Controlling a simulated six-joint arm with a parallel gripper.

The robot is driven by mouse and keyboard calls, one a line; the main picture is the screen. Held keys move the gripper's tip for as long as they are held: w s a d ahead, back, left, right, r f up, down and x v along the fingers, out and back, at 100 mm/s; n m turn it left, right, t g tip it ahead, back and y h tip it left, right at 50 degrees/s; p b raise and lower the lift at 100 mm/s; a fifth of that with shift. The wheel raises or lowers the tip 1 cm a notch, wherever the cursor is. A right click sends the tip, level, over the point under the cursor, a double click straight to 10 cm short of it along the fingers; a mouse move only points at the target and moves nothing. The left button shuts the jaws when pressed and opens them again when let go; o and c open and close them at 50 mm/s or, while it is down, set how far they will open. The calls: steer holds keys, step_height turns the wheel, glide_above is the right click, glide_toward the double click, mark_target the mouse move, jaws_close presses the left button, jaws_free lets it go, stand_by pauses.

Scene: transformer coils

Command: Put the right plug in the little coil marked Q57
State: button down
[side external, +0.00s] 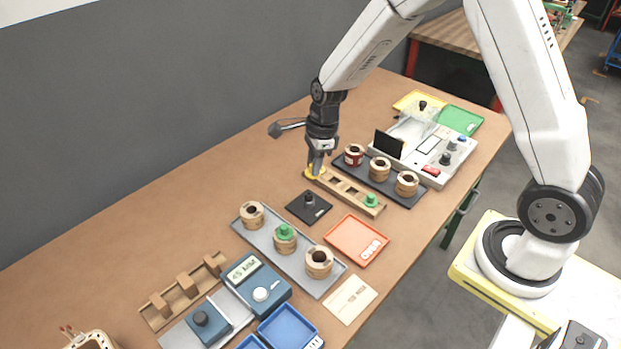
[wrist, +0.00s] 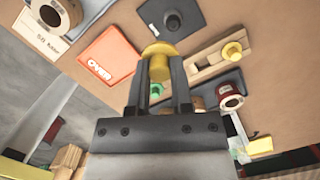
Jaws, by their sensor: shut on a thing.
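My gripper (side external: 316,172) is shut on a yellow plug (wrist: 158,58), seen between the two fingers in the wrist view. In the side view it is over the far-left end of the wooden rack (side external: 345,190). Another yellow plug (wrist: 232,50) sits in that rack, and a green plug (side external: 371,201) stands at its other end. Wooden coils (side external: 252,213) (side external: 319,262) stand on the grey tray, the middle one with a green plug (side external: 285,231). A red coil (side external: 353,154) and two wooden coils (side external: 379,168) (side external: 406,183) stand on the black tray. No Q57 marking is legible.
A black block with a knob (side external: 309,204) and an orange tray (side external: 356,240) lie between the coil trays. A white instrument (side external: 432,142) stands behind the black tray. Blue devices (side external: 258,284) and a slotted wooden rack (side external: 184,291) stand at front left. The table's left side is clear.

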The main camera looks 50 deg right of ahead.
steer(key=w+a, duration=0.2)
steer(key=a, duration=0.1)
steer(key=w+a+f+n, duration=0.1)
steer(key=w+a, duration=0.2)
steer(key=a, duration=0.1)
steer(key=w+a+f+n, duration=0.1)
steer(key=w+a, duration=0.2)
steer(key=a, duration=0.1)
steer(key=shift+a, duration=0.25)
steer(key=shift+w+a+f+n, duration=0.1)
steer(key=shift+w+a+n, duration=0.15)
steer(key=shift+a, duration=0.4)
steer(key=shift+f, duration=0.2)
steer(key=shift+f, duration=2)
steer(key=shift+f, duration=0.85)
steer(key=shift+c, duration=2.2)
jaws_free()
steer(key=shift+o, duration=0.2)
steer(key=o, duration=0.4)
steer(key=shift+c, duration=0.2)
steer(key=shift+r, duration=0.1)
